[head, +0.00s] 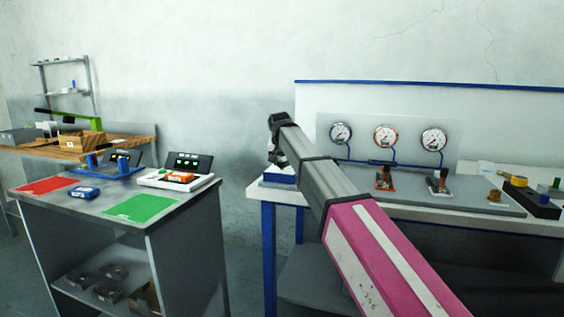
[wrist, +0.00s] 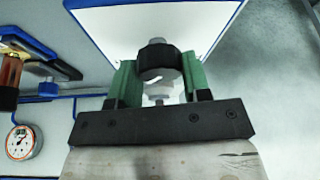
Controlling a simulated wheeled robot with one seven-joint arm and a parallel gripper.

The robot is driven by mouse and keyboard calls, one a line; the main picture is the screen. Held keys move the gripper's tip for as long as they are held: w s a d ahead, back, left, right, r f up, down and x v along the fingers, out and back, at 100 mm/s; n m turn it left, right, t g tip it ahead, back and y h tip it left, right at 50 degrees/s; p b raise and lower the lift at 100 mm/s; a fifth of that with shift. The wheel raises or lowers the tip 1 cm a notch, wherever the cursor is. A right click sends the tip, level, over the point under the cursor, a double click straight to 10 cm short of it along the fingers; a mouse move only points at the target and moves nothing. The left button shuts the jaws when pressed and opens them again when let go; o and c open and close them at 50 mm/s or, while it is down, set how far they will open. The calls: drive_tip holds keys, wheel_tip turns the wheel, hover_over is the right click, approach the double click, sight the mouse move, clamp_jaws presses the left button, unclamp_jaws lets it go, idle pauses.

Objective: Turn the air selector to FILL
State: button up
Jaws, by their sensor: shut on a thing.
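My gripper (wrist: 160,78) shows in the wrist view with a green finger on each side of a dark, faceted knob (wrist: 158,58). The fingers are shut on this knob, which I take to be the air selector. A pale, shiny part shows between the fingers below it. No FILL marking or pointer can be read. In the head view my gripper (head: 279,158) is at the left end of the gauge bench (head: 455,218), mostly hidden behind my arm. The knob cannot be made out there.
Several round gauges (head: 340,133) stand on a panel with blue pipes behind the bench. Two valve-like fittings (head: 385,178) sit to the right of my arm. A grey cart (head: 120,218) with red and green mats stands at the left, with a floor gap between it and the bench.

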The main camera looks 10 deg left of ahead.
drive_tip(key=n+y, duration=0.1)
drive_tip(key=n, duration=0.3)
drive_tip(key=shift+d+g+y, duration=0.1)
drive_tip(key=shift+g+y, duration=0.2)
drive_tip(key=shift+y, duration=0.1)
drive_tip(key=n+y, duration=0.1)
drive_tip(key=n, duration=0.3)
drive_tip(key=shift+w+g, duration=0.1)
drive_tip(key=shift+g, duration=0.2)
drive_tip(key=n+g+y, duration=0.1)
drive_tip(key=n, duration=0.2)
drive_tip(key=shift+n, duration=0.4)
drive_tip(key=shift+n+g, duration=0.9)
drive_tip(key=shift+n, duration=1.3)
drive_tip(key=o, duration=0.9)
drive_tip(key=shift+o, duration=0.2)
drive_tip(key=shift+d, duration=0.1)
